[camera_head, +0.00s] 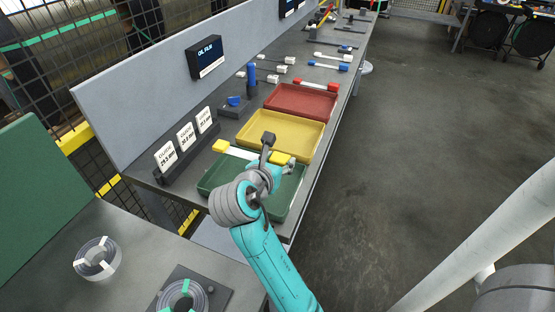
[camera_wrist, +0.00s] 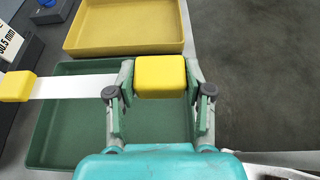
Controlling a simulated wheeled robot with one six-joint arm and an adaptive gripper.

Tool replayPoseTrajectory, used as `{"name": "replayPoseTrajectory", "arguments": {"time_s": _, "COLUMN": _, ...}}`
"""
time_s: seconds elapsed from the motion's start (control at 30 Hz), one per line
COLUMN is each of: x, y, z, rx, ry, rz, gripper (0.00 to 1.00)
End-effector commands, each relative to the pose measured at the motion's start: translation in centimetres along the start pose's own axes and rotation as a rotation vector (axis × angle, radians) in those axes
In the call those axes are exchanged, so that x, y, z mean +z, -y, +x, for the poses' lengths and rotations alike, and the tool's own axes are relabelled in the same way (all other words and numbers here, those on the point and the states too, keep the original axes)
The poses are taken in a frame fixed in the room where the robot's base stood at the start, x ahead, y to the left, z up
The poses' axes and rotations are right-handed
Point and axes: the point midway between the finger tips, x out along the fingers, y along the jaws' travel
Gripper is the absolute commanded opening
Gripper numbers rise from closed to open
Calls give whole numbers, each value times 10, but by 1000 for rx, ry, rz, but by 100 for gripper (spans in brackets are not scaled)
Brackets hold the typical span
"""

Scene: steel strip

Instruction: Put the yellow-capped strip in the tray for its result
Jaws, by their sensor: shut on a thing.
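The yellow-capped strip (camera_head: 238,154) is a white bar with a yellow block at each end. My gripper (camera_wrist: 160,76) is shut on its right yellow cap, with one finger on each side. In the head view my gripper (camera_head: 274,160) is over the green tray (camera_head: 295,203). The strip lies across the far part of the green tray (camera_wrist: 83,151) in the wrist view, and its left cap (camera_wrist: 17,86) shows past the tray's left wall. I cannot tell how high the strip is above the tray. The yellow tray (camera_head: 279,132) and the red tray (camera_head: 300,101) are beyond, both empty.
A holder with several white number cards (camera_head: 166,155) stands left of the trays. A dark display (camera_head: 206,57) reading "OIL FILM" is on the grey panel. A blue-topped gauge (camera_head: 235,103) and other capped strips (camera_head: 328,66) are farther along the bench. Open floor is on the right.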

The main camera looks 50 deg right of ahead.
Motion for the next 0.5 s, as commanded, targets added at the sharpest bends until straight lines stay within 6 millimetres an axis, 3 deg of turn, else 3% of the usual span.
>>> {"name": "replayPoseTrajectory", "arguments": {"time_s": 0.5, "x": -36, "y": 0, "z": 15, "rx": -1, "ry": 0, "rz": -2, "gripper": 12}}
